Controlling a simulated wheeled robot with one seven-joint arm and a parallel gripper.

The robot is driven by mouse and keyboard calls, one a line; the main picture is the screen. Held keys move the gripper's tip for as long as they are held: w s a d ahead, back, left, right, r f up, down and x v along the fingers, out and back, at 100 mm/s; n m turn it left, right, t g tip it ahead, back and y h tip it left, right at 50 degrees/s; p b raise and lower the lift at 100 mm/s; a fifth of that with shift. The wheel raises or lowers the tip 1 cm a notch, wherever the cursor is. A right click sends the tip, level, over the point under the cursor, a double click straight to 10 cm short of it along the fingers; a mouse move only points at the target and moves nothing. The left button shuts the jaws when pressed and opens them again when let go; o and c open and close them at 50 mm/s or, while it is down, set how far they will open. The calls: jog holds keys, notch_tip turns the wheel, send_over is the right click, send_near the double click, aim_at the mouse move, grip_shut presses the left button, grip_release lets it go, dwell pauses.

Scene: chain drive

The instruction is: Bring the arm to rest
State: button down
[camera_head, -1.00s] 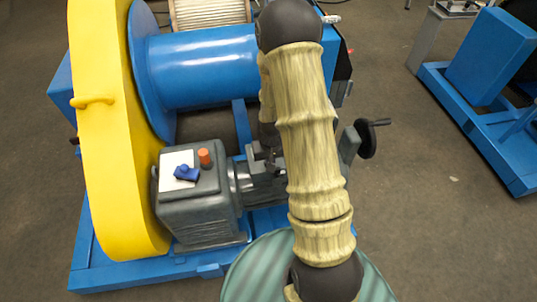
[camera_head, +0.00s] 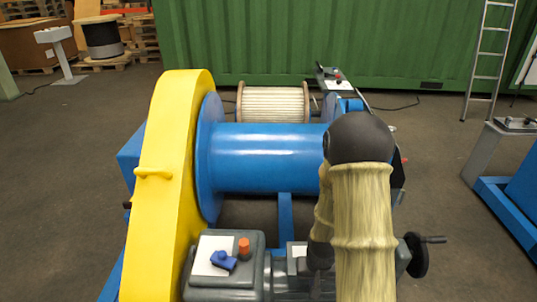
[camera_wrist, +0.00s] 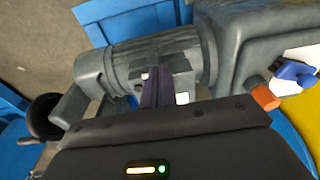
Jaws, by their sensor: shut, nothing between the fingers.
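My gripper (camera_wrist: 155,90) shows in the wrist view, its dark fingers together and empty in front of the grey motor (camera_wrist: 130,65). Whether the fingertips touch the motor I cannot tell. In the head view my arm hangs down at the right of the blue drum machine, and my gripper is hidden behind it. The grey control box (camera_head: 226,268) has an orange knob (camera_head: 244,247) and a blue switch (camera_head: 223,260) on a white plate. They also show at the right of the wrist view.
A yellow chain guard (camera_head: 165,190) stands left of the blue drum (camera_head: 270,158). A black hand crank (camera_head: 418,255) sticks out right of my arm. Behind are a cable reel (camera_head: 273,104), a green container (camera_head: 350,45) and a ladder (camera_head: 488,60).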

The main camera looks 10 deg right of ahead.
jog(key=s+a+r+p, duration=0.1)
jog(key=r+p, duration=0.4)
jog(key=r, duration=0.6)
jog(key=s+a+r+n+t+p, duration=0.1)
jog(key=r+p, duration=0.4)
jog(key=r, duration=0.6)
jog(key=s+a+r+n+p, duration=0.1)
jog(key=s+a+r+p, duration=0.2)
jog(key=r, duration=0.8)
jog(key=shift+s+a+p, duration=0.2)
jog(key=shift+s+p, duration=0.15)
jog(key=shift+p, duration=0.8)
jog(key=c, duration=2.1)
grip_release()
jog(key=o, duration=0.3)
jog(key=shift+o, duration=0.6)
